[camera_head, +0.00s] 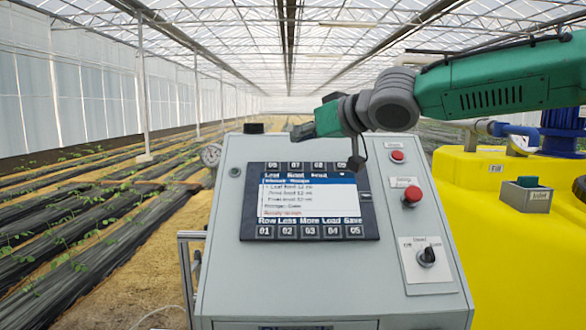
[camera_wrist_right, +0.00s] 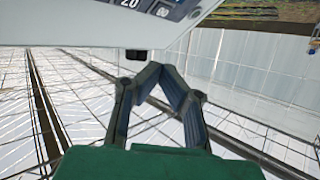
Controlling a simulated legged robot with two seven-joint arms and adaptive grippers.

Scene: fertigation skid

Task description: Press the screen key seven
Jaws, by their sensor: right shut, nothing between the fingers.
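The screen (camera_head: 308,200) sits in the sloped front of a grey control cabinet (camera_head: 230,270). It has dark number keys above and below a menu. Screen key seven (camera_head: 295,166), labelled 07, is in the upper row; it is small and blurred. In the wrist view two upper-row keys show upside down at the top edge, with key seven (camera_wrist_right: 131,3) partly cut off. My right gripper (camera_head: 302,130) is level with the cabinet's top edge, above the upper keys in the picture, pointing left. Its fingers (camera_wrist_right: 152,72) are shut and empty, apart from the keys. My left gripper is not in view.
A red button (camera_head: 397,156), a larger red knob (camera_head: 412,195) and a black rotary switch (camera_head: 427,256) are right of the screen. A black block (camera_head: 253,128) stands on the cabinet's top edge. A yellow tank (camera_head: 510,230) is at right.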

